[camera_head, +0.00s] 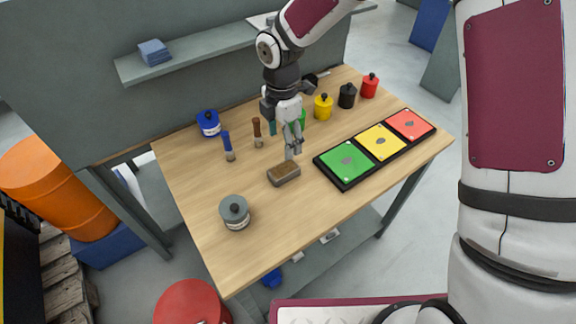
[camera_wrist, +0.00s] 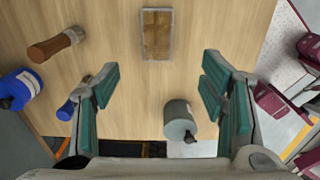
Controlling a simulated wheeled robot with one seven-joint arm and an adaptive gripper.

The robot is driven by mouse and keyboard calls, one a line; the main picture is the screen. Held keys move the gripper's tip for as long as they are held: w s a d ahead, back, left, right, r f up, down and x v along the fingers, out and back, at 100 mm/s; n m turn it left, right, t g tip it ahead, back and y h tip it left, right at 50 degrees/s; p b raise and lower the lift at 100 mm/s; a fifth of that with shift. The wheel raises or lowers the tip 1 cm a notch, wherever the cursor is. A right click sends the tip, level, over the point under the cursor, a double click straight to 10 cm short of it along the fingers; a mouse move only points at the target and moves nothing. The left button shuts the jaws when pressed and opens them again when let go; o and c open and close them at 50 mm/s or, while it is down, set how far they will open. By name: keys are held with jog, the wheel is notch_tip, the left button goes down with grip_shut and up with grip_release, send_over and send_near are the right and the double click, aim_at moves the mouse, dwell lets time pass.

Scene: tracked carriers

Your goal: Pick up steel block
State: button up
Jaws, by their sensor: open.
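The block that best fits the steel block is a small rectangular piece (camera_head: 284,174) with a brownish top and grey sides. It lies flat on the wooden table, left of the coloured panels. In the wrist view the block (camera_wrist: 157,34) is at the top centre, beyond the fingertips. My gripper (camera_head: 292,153) points down just behind and above the block in the head view, apart from it. In the wrist view my gripper (camera_wrist: 158,72) has its green-padded fingers spread wide, with only bare table between the tips.
A grey jar (camera_head: 234,213) stands left of the block, nearer the front. A tray (camera_head: 345,184) with green, yellow and red panels is to the right. The table's front is clear.

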send_over(284, 168)
jog(key=s, duration=0.1)
notch_tip(284, 168, down, 8)
jog(key=shift+a+p, duration=0.1)
jog(key=shift+p, duration=0.25)
jog(key=shift+w+f+p, duration=0.2)
jog(key=shift+f+p, duration=0.1)
jog(key=shift+f, duration=1)
jog(key=shift+w+f+p, duration=0.15)
jog(key=shift+f+p, duration=0.15)
jog(key=shift+f, duration=1)
jog(key=shift+c, duration=0.6)
jog(key=shift+r, duration=0.1)
grip_shut()
